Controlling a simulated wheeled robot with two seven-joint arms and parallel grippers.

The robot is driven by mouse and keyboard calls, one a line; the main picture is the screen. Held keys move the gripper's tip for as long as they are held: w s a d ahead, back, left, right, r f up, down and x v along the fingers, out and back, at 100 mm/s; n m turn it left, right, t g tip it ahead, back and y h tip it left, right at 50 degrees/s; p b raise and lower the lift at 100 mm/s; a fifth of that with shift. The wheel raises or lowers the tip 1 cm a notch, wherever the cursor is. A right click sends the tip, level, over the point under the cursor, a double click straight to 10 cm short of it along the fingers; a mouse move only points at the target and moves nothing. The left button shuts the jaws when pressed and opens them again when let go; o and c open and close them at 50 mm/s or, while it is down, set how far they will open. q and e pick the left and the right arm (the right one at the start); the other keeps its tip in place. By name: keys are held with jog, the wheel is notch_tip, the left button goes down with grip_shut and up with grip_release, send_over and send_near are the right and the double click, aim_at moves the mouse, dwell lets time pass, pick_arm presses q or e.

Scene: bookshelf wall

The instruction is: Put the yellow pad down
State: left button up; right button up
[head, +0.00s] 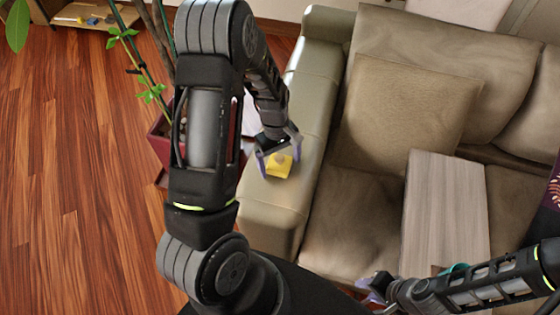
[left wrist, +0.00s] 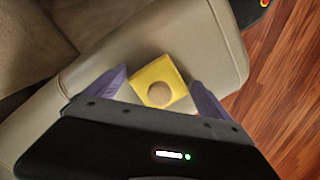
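The yellow pad (head: 278,167) is a small square with a round tan piece (left wrist: 160,94) on top. It is over the sofa's light armrest (head: 309,100) and appears to rest on it. In the left wrist view, the pad (left wrist: 172,75) lies turned between the spread purple fingers of my left gripper (left wrist: 158,82). Small gaps show beside it, so the gripper looks open around it. In the head view my left gripper (head: 279,155) is just above the pad. My right gripper (head: 368,289) is low in the head view, partly cut off, and its finger gap is unclear.
The beige sofa has a cushion (head: 409,115) and a grey wooden board or tray (head: 445,205) across the seat. A teal item (head: 453,269) is partly hidden by my right arm. A plant in a red pot (head: 160,142) stands left of the armrest.

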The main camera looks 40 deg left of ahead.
pick_arm(q)
jog(key=shift+o, duration=0.6)
jog(key=shift+r, duration=0.1)
jog(key=shift+r, duration=0.45)
notch_tip(320, 180, up, 11)
jog(key=a, duration=0.1)
jog(key=shift+w+a+b, duration=0.3)
jog(key=shift+w+b, duration=0.1)
